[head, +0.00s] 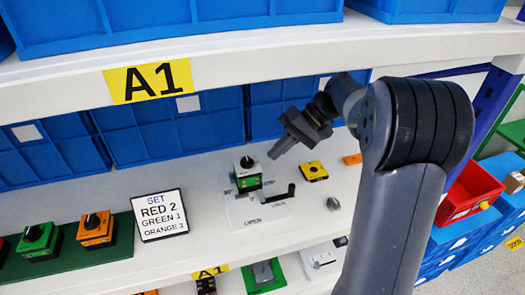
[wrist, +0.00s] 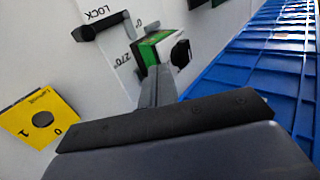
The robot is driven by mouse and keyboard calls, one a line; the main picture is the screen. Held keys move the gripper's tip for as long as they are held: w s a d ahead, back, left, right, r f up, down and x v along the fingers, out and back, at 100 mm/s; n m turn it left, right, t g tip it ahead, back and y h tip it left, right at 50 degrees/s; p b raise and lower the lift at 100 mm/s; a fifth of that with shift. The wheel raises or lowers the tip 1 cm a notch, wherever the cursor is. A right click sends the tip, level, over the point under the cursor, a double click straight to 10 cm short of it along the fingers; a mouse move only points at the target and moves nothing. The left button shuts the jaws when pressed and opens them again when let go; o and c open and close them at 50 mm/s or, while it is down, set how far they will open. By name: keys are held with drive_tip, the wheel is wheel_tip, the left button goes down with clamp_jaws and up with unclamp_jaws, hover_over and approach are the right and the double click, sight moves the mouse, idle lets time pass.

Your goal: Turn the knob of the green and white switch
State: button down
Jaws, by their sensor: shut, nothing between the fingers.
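The green and white switch (head: 247,174) stands on the white shelf in the head view, with a small dark knob (head: 247,162) on its top. In the wrist view the switch (wrist: 157,46) shows beyond my fingers, its black knob (wrist: 180,53) facing right. My gripper (head: 279,149) is shut and empty. It hangs above the shelf, to the right of and a little higher than the switch in the head view. In the wrist view the shut fingers (wrist: 158,88) point toward the switch and hide part of its lower side. Contact with the knob cannot be told.
A black lever (head: 284,194) labelled LOCK stands beside the switch. A yellow switch (head: 313,171) is to the right. A sign (head: 160,214) reads RED 2, GREEN 1, ORANGE 3. Orange (head: 96,229) and green (head: 38,240) switches stand at left. Blue bins (head: 170,135) line the back.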

sight(247, 162)
drive_tip(key=shift+s+a+f+p, duration=0.1)
drive_tip(key=shift+s+a+p, duration=0.1)
drive_tip(key=shift+a, duration=0.5)
drive_tip(key=shift+s+a+p, duration=0.1)
drive_tip(key=shift+a+p, duration=0.1)
drive_tip(key=shift+a, duration=0.5)
drive_tip(key=shift+s+a+f+p, duration=0.1)
drive_tip(key=shift+a+p, duration=0.1)
drive_tip(key=shift+a, duration=0.5)
